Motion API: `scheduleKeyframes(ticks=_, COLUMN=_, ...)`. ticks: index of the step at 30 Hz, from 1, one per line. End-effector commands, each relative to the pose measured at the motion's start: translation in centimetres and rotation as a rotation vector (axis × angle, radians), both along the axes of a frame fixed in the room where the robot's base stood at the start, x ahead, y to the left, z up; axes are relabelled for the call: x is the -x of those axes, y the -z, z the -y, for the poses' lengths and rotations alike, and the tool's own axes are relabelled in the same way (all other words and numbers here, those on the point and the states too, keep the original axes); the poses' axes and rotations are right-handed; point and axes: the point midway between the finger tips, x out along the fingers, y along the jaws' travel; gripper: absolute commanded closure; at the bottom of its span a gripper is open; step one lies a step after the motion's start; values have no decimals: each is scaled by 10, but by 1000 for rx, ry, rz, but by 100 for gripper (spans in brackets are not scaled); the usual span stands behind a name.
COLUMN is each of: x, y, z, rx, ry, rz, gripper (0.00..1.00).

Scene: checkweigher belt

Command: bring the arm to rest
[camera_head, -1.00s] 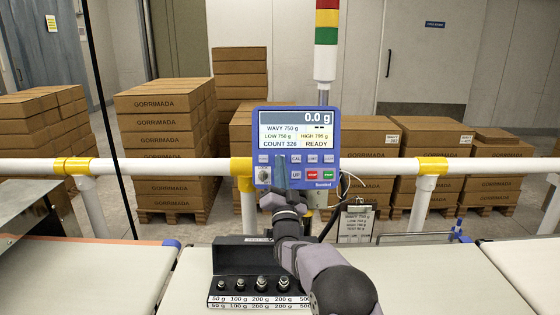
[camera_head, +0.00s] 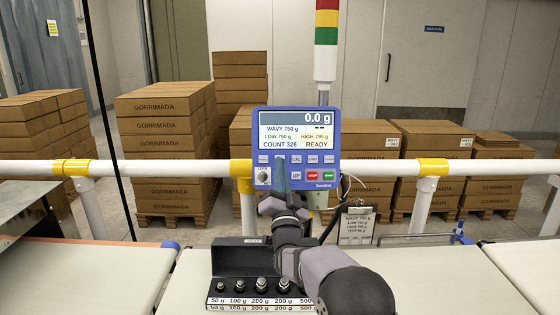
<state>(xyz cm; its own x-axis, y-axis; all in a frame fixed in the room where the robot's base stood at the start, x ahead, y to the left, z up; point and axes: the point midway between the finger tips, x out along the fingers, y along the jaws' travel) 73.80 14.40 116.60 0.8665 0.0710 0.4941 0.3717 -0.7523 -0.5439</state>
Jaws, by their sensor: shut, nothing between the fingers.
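My gripper (camera_head: 281,163) is shut and empty. It points up in front of the lower part of the blue checkweigher terminal (camera_head: 330,145), over its key area. I cannot tell whether it touches the terminal. My arm reaches up to it from the lower right of the picture. The terminal's screen reads 0.0 g, WAVY 750 g, COUNT 326 and READY.
A black case of test weights (camera_head: 240,262) stands open on the pale belt (camera_head: 450,275), left of my arm. A white rail (camera_head: 390,168) runs behind the belt. A clipboard (camera_head: 356,226) hangs there. Stacked cartons (camera_head: 165,140) stand beyond. The belt's right part is clear.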

Motion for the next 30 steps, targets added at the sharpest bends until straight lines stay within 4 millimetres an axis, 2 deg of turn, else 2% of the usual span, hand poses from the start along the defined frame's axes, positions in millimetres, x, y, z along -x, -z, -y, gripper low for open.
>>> scheduleKeyframes(ticks=7, x=-1, y=1, z=1, rx=7, ry=1, rz=-16, gripper=100)
scheduleKeyframes(ticks=11, x=-2, y=8, z=7, rx=48, ry=9, rz=-99, gripper=100)
scheduleKeyframes(ticks=14, x=-2, y=22, z=15, rx=108, ry=15, rz=-225, gripper=100)
scheduleKeyframes(ticks=17, x=8, y=48, z=27, rx=190, ry=20, rz=-401, gripper=100)
scheduleKeyframes(ticks=20, x=31, y=81, z=43, rx=287, ry=16, rz=-605, gripper=100)
scheduleKeyframes(ticks=23, x=69, y=117, z=61, rx=385, ry=-1, rz=-819, gripper=100)
scheduleKeyframes(ticks=26, x=120, y=152, z=79, rx=477, ry=-31, rz=-1032, gripper=100)
scheduleKeyframes(ticks=30, x=206, y=191, z=103, rx=591, ry=-92, rz=-1312, gripper=100)
